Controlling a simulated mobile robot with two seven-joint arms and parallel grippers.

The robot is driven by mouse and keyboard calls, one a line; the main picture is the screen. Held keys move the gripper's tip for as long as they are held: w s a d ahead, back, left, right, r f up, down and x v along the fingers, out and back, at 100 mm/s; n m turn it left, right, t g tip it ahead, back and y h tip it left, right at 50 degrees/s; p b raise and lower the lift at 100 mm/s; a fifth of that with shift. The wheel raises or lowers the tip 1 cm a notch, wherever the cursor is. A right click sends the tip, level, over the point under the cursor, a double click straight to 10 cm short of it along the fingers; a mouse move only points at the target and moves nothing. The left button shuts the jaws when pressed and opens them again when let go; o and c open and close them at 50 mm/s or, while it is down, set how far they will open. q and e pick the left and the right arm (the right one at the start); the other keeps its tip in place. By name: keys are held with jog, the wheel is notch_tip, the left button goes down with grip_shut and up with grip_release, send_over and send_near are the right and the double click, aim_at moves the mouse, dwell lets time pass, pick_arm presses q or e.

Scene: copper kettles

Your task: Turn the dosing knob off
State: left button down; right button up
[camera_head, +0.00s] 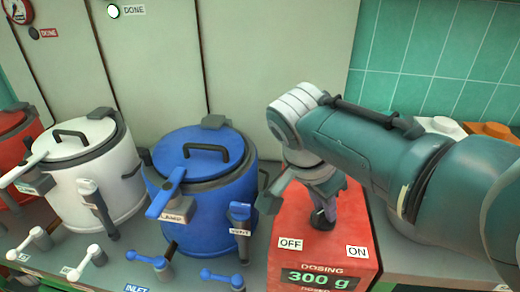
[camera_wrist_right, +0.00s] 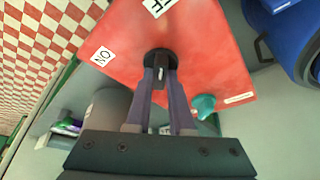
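The red dosing box (camera_head: 285,225) stands right of the blue kettle, with an OFF label (camera_head: 290,244) at its front left, an ON label (camera_head: 357,252) at its front right and a "300 g" display (camera_head: 320,279). The black dosing knob (camera_head: 320,219) is on its top. My right gripper (camera_head: 322,204) reaches down over it. In the right wrist view the fingers (camera_wrist_right: 160,72) lie on both sides of the knob's bar (camera_wrist_right: 159,88) and appear to touch it. Which label the knob points at is unclear. My left gripper is not in view.
A blue kettle (camera_head: 195,205) with lid and clamp stands close left of the box; a white kettle (camera_head: 68,198) and a red kettle (camera_head: 12,195) stand farther left. Blue valve handles (camera_head: 222,278) lie in front. A teal item (camera_wrist_right: 204,104) is on the box's side.

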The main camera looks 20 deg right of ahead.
jog(key=o, duration=0.4)
jog(key=shift+o, duration=0.2)
jog(key=shift+a+r, duration=0.1)
jog(key=shift+r, duration=0.25)
jog(key=p+v, duration=0.2)
jog(key=v, duration=0.7)
jog(key=shift+p, duration=0.4)
jog(key=shift+s, duration=0.1)
